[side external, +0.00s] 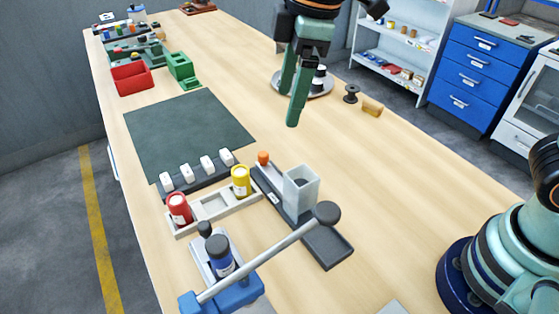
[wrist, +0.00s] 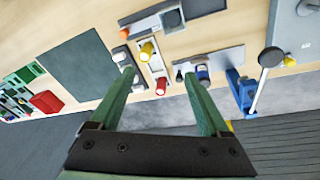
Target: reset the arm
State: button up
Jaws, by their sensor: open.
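My gripper (side external: 289,107) hangs in the air above the wooden table in the side external view, pointing down. Its two green fingers are apart with nothing between them; they also show in the wrist view (wrist: 160,78). A red coil (side external: 179,209) and a yellow coil (side external: 240,181) stand at opposite ends of a pale slotted tray (side external: 213,207). A blue coil (side external: 220,255) stands on a grey plate beside a blue lever device (side external: 240,298) with a long grey handle. The gripper touches none of them.
A dark mat (side external: 188,134) lies left of the gripper, with white blocks along a strip (side external: 197,172). A clear box (side external: 300,188) stands on a dark tray (side external: 327,246). A round plate (side external: 305,84) is behind the gripper. Table right of the dark tray is clear.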

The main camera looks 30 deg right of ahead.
jog(key=s+d+f+m+t, duration=0.1)
jog(key=s+d+m+t, duration=0.1)
jog(key=d+m, duration=0.4)
jog(key=s+d+f+m+t+h, duration=0.1)
jog(key=s+d+m, duration=0.2)
jog(key=d+m, duration=0.4)
jog(key=shift+s+d+t, duration=0.3)
jog(key=shift+d+t, duration=0.1)
jog(key=shift+d, duration=3.5)
